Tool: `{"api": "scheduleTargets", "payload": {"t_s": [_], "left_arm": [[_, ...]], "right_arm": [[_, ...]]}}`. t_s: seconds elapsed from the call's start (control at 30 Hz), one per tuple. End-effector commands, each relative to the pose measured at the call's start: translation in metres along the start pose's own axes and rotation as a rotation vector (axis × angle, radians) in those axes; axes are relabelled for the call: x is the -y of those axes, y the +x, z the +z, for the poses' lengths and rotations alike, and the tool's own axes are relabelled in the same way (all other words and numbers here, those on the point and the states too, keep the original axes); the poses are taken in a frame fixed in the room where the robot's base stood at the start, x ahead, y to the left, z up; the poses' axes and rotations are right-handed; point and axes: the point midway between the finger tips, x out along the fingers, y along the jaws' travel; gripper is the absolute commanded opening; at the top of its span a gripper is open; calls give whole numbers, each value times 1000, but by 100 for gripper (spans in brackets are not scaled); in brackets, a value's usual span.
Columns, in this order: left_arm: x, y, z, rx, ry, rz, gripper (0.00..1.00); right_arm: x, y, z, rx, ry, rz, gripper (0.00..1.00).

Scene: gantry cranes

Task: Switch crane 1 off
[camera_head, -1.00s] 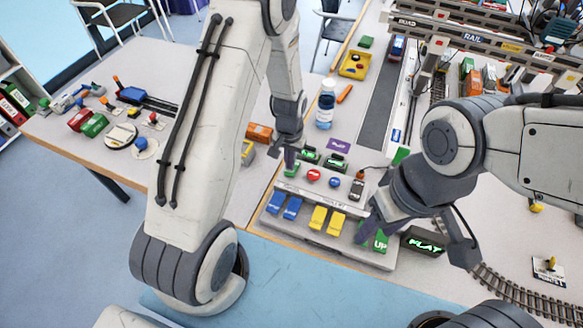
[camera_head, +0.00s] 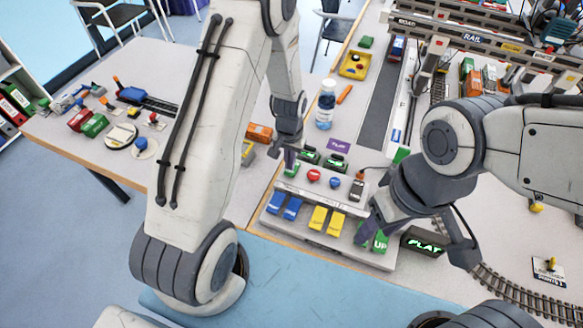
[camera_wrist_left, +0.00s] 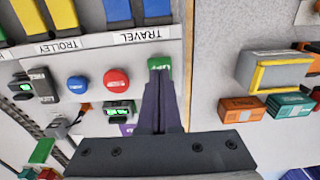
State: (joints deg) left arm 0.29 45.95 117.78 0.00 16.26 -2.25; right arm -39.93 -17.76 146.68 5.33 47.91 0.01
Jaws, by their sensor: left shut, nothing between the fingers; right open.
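A grey control console (camera_head: 345,205) bears a green button (camera_head: 291,169) at its left end, then a red button (camera_head: 313,176), a blue button (camera_head: 334,182) and a black switch (camera_head: 357,188). My left gripper (camera_head: 290,157) is shut and empty, its tip at the green button. In the left wrist view, the closed fingers (camera_wrist_left: 160,105) reach the edge of the green button (camera_wrist_left: 159,65) and partly cover it; I cannot tell whether they press it. The red button (camera_wrist_left: 116,79) lies beside it. My right gripper (camera_head: 366,224) is open near the green paddles (camera_head: 380,241).
Blue paddles (camera_head: 283,206) and yellow paddles (camera_head: 326,220) line the console's front. Small green-lit displays (camera_head: 336,161) stand behind it. A water bottle (camera_head: 326,106) stands further back. Orange and teal blocks (camera_wrist_left: 289,105) lie beside the console in the wrist view.

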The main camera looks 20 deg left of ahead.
Motion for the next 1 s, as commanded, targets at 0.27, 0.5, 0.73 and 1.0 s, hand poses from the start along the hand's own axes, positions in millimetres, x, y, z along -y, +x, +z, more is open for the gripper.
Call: {"api": "scheduleTargets", "payload": {"t_s": [0.27,0.5,0.73,1.0], "left_arm": [[0,0,0,0,0,0,0],[0,1,0,0,0,0,0],[0,4,0,0,0,0,0],[0,8,0,0,0,0,0]], "right_arm": [[0,0,0,0,0,0,50],[0,0,0,0,0,0,50],[0,3,0,0,0,0,50],[0,6,0,0,0,0,50]]}}
